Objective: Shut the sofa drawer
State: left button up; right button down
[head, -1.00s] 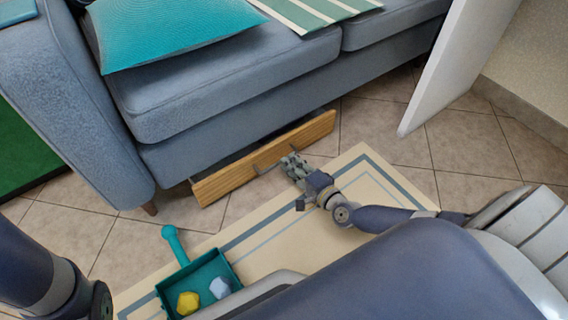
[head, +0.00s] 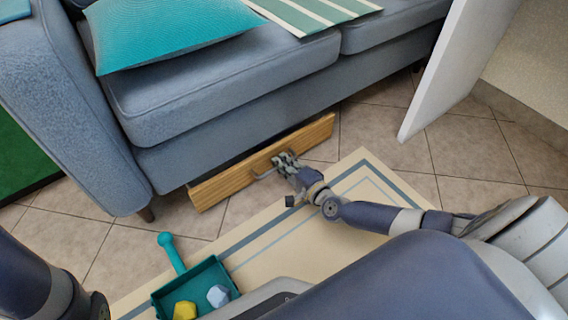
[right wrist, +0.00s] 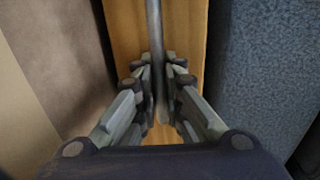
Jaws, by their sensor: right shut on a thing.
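The sofa drawer (head: 235,179) has a wooden front and stands out from under the blue-grey sofa (head: 225,85), with a dark gap behind its front. Its grey bar handle (head: 262,175) is on the front face. My right gripper (head: 284,161) is at the handle, shut on it. In the right wrist view, the handle (right wrist: 155,35) runs between the two fingers of the gripper (right wrist: 160,85), with the wooden front (right wrist: 185,30) behind. My left arm shows at the lower left of the head view, but its gripper is out of frame.
A teal dustpan-like tray (head: 234,279) with a yellow and a pale blue lump lies on the cream mat (head: 265,240) in front. A white panel (head: 460,70) stands at the right. Tiled floor is clear right of the drawer.

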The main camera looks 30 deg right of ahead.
jog(key=shift+r+x, duration=0.25)
jog(key=shift+x, duration=0.95)
jog(key=c, duration=2)
grip_release()
jog(key=shift+s, duration=0.25)
jog(key=v, duration=1.1)
jog(key=shift+s, duration=0.25)
